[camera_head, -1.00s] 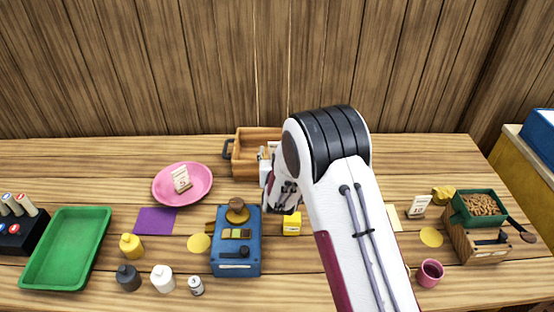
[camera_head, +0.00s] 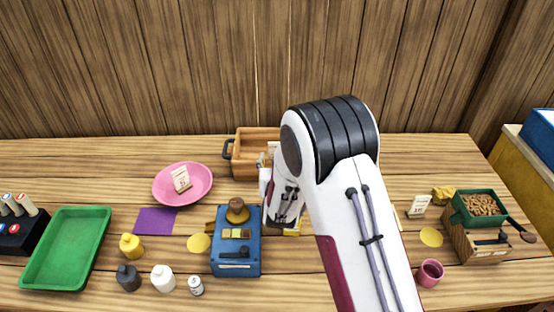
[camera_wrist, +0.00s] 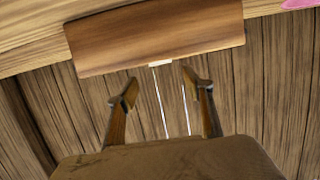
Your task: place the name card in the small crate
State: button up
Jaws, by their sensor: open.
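A small pale card with dark print (camera_head: 181,179) stands on the pink plate (camera_head: 206,195), left of my arm. A similar pale card (camera_head: 418,206) stands on the table at the right; I cannot tell which is the name card. A brown wooden crate (camera_head: 244,165) with a dark handle stands at the back, partly hidden by my arm. In the wrist view a brown wooden face (camera_wrist: 155,35), seemingly the crate's, lies beyond my gripper (camera_wrist: 158,85). The fingers are spread apart with nothing held between them. In the head view my arm hides the fingertips.
A green tray (camera_head: 66,250) and several bottles are at the left. A green-topped wooden box (camera_head: 480,245) and a maroon cup (camera_head: 430,272) are at the right.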

jog(key=shift+r, duration=0.1)
dwell(0.4)
jog(key=s+d+r+g+y, duration=0.1)
jog(key=s+d+r+g, duration=0.15)
jog(key=s+r, duration=0.5)
jog(key=s+d+r+g, duration=0.2)
jog(key=s+d+r, duration=0.2)
jog(key=s+r, duration=0.4)
jog(key=s+d+r+g, duration=0.1)
jog(key=s+d, duration=0.2)
jog(key=s, duration=0.7)
jog(key=s+d+r+g, duration=0.1)
jog(key=s+d+g, duration=0.1)
jog(key=s, duration=0.7)
jog(key=s+d+r+g+h, duration=0.1)
jog(key=s+d, duration=0.3)
jog(key=s, duration=0.6)
jog(key=shift+s+d, duration=0.2)
jog(key=shift+s, duration=0.15)
